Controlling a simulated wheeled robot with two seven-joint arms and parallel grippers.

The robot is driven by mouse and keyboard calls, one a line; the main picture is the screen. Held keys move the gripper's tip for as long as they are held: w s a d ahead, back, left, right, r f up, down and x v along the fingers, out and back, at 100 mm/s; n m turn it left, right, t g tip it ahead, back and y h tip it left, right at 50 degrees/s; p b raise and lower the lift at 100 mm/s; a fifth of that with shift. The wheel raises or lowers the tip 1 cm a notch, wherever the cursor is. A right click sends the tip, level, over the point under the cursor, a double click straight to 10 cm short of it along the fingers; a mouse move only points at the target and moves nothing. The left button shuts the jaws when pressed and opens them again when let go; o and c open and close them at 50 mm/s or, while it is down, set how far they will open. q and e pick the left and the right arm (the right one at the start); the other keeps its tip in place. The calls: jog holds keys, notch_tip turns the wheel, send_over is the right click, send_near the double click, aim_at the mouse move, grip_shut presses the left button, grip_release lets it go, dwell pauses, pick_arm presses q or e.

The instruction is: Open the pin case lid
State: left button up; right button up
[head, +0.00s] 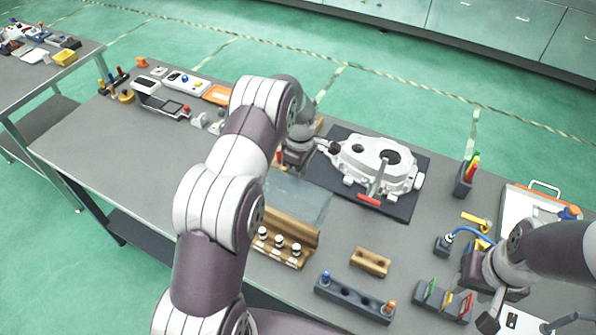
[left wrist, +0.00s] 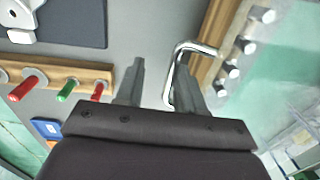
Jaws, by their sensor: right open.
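The wooden pin case (head: 290,228) stands in the middle of the table, with white-topped pins along its near side. Its clear lid (head: 300,200) appears raised, rising from the case's far edge. My left gripper (head: 298,158) is at the lid's top edge, its fingertips hidden in the head view. In the left wrist view its fingers (left wrist: 158,85) are apart, and a bent metal handle (left wrist: 187,46) reaches between them, close to the right finger. I cannot tell whether they touch. My right gripper (head: 515,322) is open, at the bottom right.
A white casting (head: 375,165) with a red-handled tool lies on a dark mat (head: 410,207) right of the lid. A wooden block (head: 370,262), a dark pin holder (head: 352,300) and a slotted rack (head: 443,300) stand near the front edge. A tool rack (left wrist: 60,73) is beyond the left gripper.

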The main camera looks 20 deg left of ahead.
pick_arm(q)
jog(key=shift+s+d+f, duration=0.15)
jog(key=shift+s+f, duration=0.2)
jog(key=shift+f, duration=0.35)
pick_arm(e)
jog(key=shift+f, duration=0.2)
pick_arm(q)
notch_tip(320, 180, up, 14)
jog(key=w+p, duration=0.1)
jog(key=p, duration=0.2)
jog(key=shift+w+p, duration=0.25)
jog(key=shift+p, duration=0.15)
pick_arm(e)
jog(key=r, duration=0.3)
jog(key=shift+w+a+r, duration=0.1)
jog(key=shift+w+r, duration=0.25)
jog(key=shift+w, duration=0.05)
